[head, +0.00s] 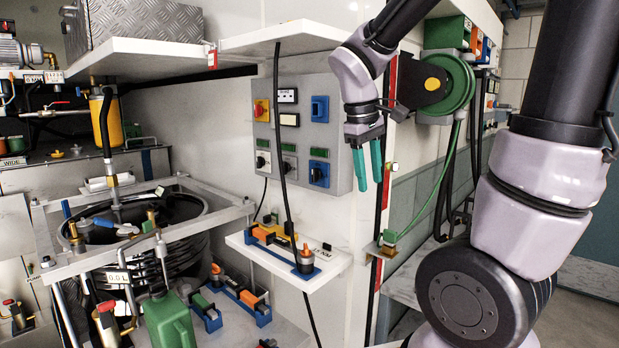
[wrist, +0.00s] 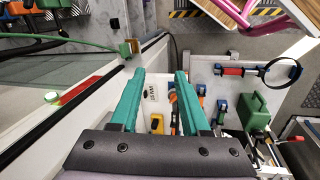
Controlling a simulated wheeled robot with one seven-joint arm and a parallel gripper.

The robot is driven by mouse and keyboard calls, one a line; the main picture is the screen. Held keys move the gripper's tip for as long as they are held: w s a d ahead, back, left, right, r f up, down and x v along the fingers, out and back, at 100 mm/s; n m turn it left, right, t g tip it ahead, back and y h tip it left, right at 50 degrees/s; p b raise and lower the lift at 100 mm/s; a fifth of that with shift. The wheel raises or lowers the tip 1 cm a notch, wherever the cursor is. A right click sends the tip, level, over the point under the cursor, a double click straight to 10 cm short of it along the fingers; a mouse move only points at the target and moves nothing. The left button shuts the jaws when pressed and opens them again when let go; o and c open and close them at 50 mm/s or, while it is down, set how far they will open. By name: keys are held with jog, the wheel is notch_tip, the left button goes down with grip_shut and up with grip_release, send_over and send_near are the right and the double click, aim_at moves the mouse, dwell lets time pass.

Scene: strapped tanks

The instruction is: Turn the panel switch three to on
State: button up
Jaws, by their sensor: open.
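A grey switch panel (head: 343,150) is on the white wall in the middle of the head view. Its lower row has a black knob (head: 262,162), a second knob (head: 289,166) and a blue switch with a black knob (head: 319,174), each under a small green window. Above are a red and yellow switch (head: 261,110) and a blue switch (head: 320,108). I cannot read which one is numbered three. My gripper (head: 369,186) is open and empty at the panel's right edge, teal fingers pointing down. Its fingers also show in the wrist view (wrist: 160,74), where the panel is not visible.
A small white shelf (head: 325,268) with orange and blue parts juts out below the panel. A black cable (head: 277,130) hangs in front of the panel. A green hose reel (head: 455,85) is to the right of my gripper. A white shelf (head: 275,40) overhangs above.

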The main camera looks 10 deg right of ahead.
jog(key=w+a+f+n+h, duration=0.1)
jog(key=w+f+n+h, duration=0.3)
jog(key=w+n+h, duration=0.15)
jog(key=n+t+h, duration=0.7)
jog(key=n+t, duration=0.2)
jog(key=n, duration=0.5)
send_near(312, 175)
jog(key=x, duration=0.8)
jog(key=shift+w+d, duration=0.1)
jog(key=shift+d, duration=0.15)
grip_shut()
